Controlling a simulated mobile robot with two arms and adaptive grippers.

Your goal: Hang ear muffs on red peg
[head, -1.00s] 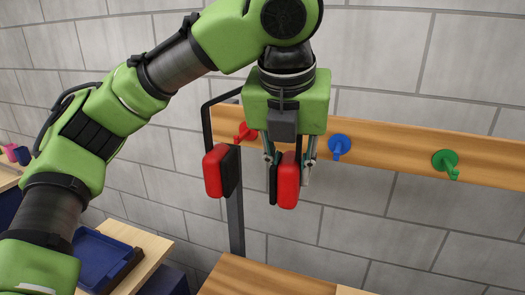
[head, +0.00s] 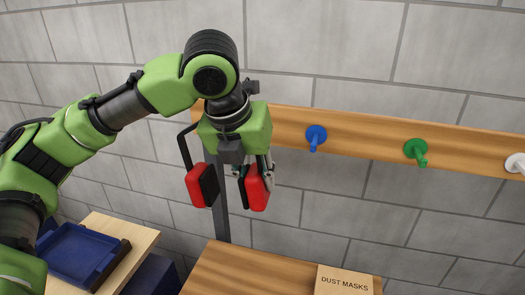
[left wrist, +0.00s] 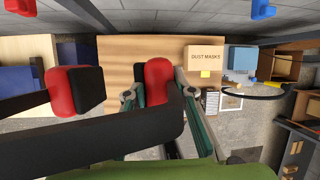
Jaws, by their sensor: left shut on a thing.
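The ear muffs have two red cups with black pads and a black headband; the left cup (head: 195,188) hangs free. My left gripper (head: 252,172) points down and is shut on the right cup, in front of the wooden peg board (head: 370,146). The left wrist view shows its fingers (left wrist: 156,88) on either side of a cup (left wrist: 158,72), with the black headband (left wrist: 90,132) across the front. The red peg is hidden behind my gripper in the head view; it shows at the top left of the left wrist view (left wrist: 22,8). My right gripper is not in view.
Blue (head: 316,136), green (head: 416,151) and white (head: 516,163) pegs stand bare along the board. Below are a wooden table (head: 235,268) with a dust masks box (head: 345,280), and a blue tray (head: 78,255) at the lower left.

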